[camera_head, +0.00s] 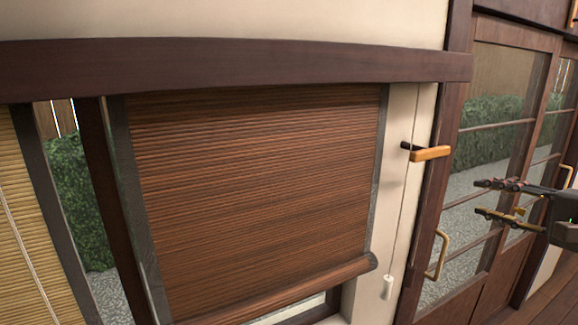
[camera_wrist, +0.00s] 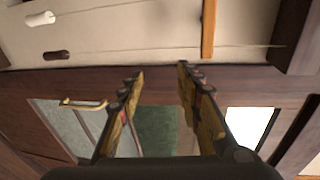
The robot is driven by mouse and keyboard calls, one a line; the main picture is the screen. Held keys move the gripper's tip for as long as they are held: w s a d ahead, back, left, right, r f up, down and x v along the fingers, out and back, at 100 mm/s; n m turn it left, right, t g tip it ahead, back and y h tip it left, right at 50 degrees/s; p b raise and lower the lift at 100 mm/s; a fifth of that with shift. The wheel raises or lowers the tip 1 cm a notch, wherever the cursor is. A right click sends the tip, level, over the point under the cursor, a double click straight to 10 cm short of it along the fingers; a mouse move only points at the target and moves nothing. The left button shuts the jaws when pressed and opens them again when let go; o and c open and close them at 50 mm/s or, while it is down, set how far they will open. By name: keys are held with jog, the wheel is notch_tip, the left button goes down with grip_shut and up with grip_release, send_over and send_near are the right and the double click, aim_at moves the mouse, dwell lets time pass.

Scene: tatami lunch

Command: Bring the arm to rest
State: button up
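My gripper (camera_head: 483,199) shows at the right edge of the head view, in front of the glazed wooden doors. Its two fingers are spread apart with nothing between them. In the wrist view my gripper (camera_wrist: 160,75) also shows open and empty, with the two fingers on either side of a clear gap. Most of my arm lies outside the head view.
A brown roller blind (camera_head: 260,190) covers the window, with a pull cord ending in a white knob (camera_head: 387,287). A wooden peg (camera_head: 432,153) sticks out beside it. Glazed doors (camera_head: 490,130) with a curved handle (camera_head: 437,257) stand at the right.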

jog(key=s+a+f+n+g+h, duration=0.1)
jog(key=s+a+f+g, duration=0.25)
jog(key=f, duration=0.45)
jog(key=s+a+f+n+g+h, duration=0.2)
jog(key=s+a+f+g, duration=0.15)
jog(key=f, duration=0.45)
jog(key=s+a+f+n+g+h, duration=0.1)
jog(key=s+a+f+g, duration=0.1)
jog(key=s+a+f, duration=0.45)
jog(key=s+a+f+n, duration=0.2)
jog(key=a+n, duration=0.3)
jog(key=a, duration=0.1)
jog(key=s+a+f+n+h, duration=0.1)
jog(key=s+a+f+n, duration=0.1)
jog(key=a+n, duration=0.3)
jog(key=shift+s+a+f+n+g, duration=0.3)
jog(key=shift+s+a+f+n, duration=0.1)
jog(key=shift+s+a, duration=0.45)
